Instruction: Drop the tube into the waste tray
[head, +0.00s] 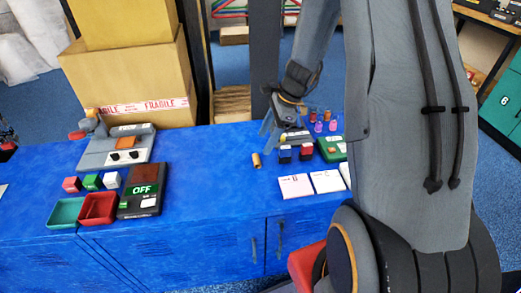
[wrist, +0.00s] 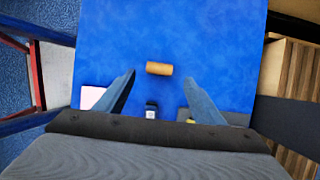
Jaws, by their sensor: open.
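The tube, a small tan-orange cylinder (head: 256,160), lies on the blue bench top near its middle. In the wrist view the tube (wrist: 158,68) lies crosswise on the bare blue surface, ahead of and between my two fingers. My gripper (head: 268,128) is above the bench, just right of and beyond the tube in the head view. It is open and empty, its fingers spread apart in the wrist view (wrist: 160,80). Two small open trays, a red one (head: 98,209) and a teal one (head: 66,213), stand at the bench's front left. I see no marking that tells which is the waste tray.
A dark device reading OFF (head: 141,190) stands beside the red tray, with coloured cubes and a grey machine (head: 116,150) behind. White cards (head: 296,187), small blocks and pink items crowd the right. Cartons (head: 130,75) stand behind.

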